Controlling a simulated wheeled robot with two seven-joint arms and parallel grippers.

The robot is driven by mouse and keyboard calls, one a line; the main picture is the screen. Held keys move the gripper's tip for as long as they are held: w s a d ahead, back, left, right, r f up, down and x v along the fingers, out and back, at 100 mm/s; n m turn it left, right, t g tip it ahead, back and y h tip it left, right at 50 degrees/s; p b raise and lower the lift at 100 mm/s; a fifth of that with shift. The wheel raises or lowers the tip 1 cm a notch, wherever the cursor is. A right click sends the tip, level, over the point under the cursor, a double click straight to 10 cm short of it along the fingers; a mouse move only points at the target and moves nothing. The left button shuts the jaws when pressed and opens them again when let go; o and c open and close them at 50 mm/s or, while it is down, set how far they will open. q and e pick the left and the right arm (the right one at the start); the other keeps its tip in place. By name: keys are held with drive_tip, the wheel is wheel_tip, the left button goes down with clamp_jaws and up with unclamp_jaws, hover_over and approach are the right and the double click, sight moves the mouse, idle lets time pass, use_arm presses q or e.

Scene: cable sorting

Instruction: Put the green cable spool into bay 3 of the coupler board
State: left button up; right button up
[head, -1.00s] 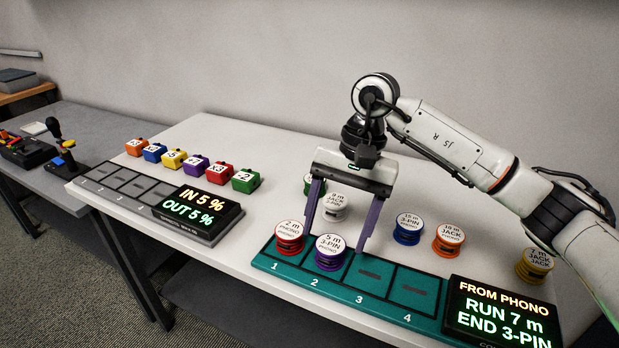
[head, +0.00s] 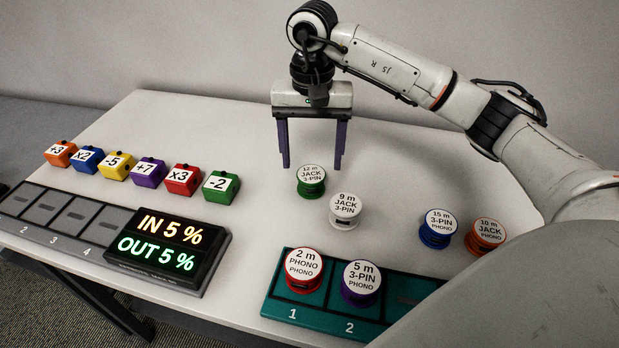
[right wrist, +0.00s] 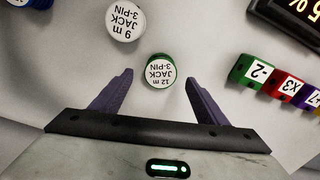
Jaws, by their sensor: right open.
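The green cable spool (head: 311,182) stands upright on the white table, its white label reading 12 m JACK 3-PIN. It also shows in the right wrist view (right wrist: 160,71), just beyond and between the fingertips. My right gripper (head: 313,165) is open and empty, its purple fingers pointing down behind the green spool in the head view. The teal coupler board (head: 322,322) is at the front. A red spool (head: 304,271) sits in bay 1 and a purple spool (head: 361,284) in bay 2. Bay 3 (head: 412,300) is partly hidden by my right arm. My left gripper is out of view.
A white 9 m spool (head: 345,211) stands close to the green one, towards the board. Blue (head: 438,229) and orange (head: 487,237) spools stand to the right. Several coloured cubes and a display (head: 168,249) are at left. The table's back left is clear.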

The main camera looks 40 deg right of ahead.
sight(311, 173)
wheel_tip(311, 173, down, 4)
drive_tip(key=shift+f+p, duration=0.25)
drive_tip(key=shift+p, duration=0.2)
drive_tip(key=shift+w+f, duration=0.1)
drive_tip(key=shift+f, duration=0.3)
drive_tip(key=c, duration=1.1)
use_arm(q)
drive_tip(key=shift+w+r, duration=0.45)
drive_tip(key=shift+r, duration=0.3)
use_arm(e)
drive_tip(key=shift+c, duration=1.2)
